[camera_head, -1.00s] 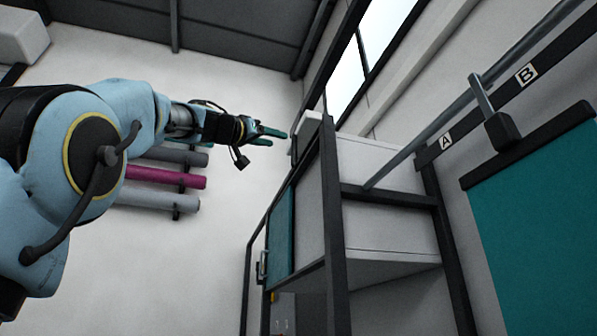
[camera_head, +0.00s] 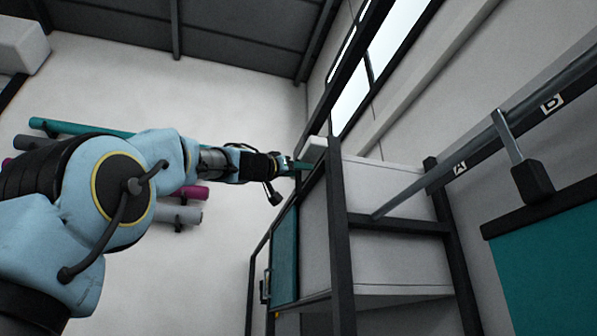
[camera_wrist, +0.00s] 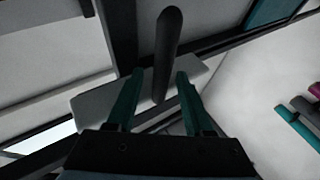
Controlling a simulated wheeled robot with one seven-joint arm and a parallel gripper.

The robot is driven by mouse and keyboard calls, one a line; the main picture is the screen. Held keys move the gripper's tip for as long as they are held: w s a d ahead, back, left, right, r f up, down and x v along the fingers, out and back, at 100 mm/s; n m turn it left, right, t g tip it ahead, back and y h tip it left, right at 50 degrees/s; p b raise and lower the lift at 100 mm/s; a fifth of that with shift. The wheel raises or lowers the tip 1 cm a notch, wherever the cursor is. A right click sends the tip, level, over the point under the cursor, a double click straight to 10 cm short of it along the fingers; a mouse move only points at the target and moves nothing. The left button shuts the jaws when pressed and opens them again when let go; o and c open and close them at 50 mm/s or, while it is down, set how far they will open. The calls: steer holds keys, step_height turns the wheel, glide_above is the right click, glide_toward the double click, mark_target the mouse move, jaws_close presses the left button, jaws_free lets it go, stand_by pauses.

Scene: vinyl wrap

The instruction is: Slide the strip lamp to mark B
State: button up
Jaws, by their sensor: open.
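A pale box-like body (camera_head: 314,150), which looks like the strip lamp, sits at the top of the dark frame in the head view. In the wrist view a pale slab (camera_wrist: 92,106), seemingly the same body, lies beyond the fingers with a dark upright handle (camera_wrist: 168,45) in front. My gripper (camera_head: 301,166) is beside the pale body in the head view. In the wrist view my gripper (camera_wrist: 158,76) is open, with the handle showing between its teal fingers and gaps on both sides. Mark B (camera_head: 552,103) and mark A (camera_head: 460,167) are on a dark beam at right.
A grey sloping rail (camera_head: 440,172) runs by the marks. A rod with a dark block (camera_head: 532,182) hangs there above a teal panel (camera_head: 550,265). Dark frame posts (camera_head: 338,240) stand below my gripper. Coloured rolls (camera_head: 180,214) are on the left wall.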

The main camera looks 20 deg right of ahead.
jaws_close()
stand_by(0.4)
stand_by(1.0)
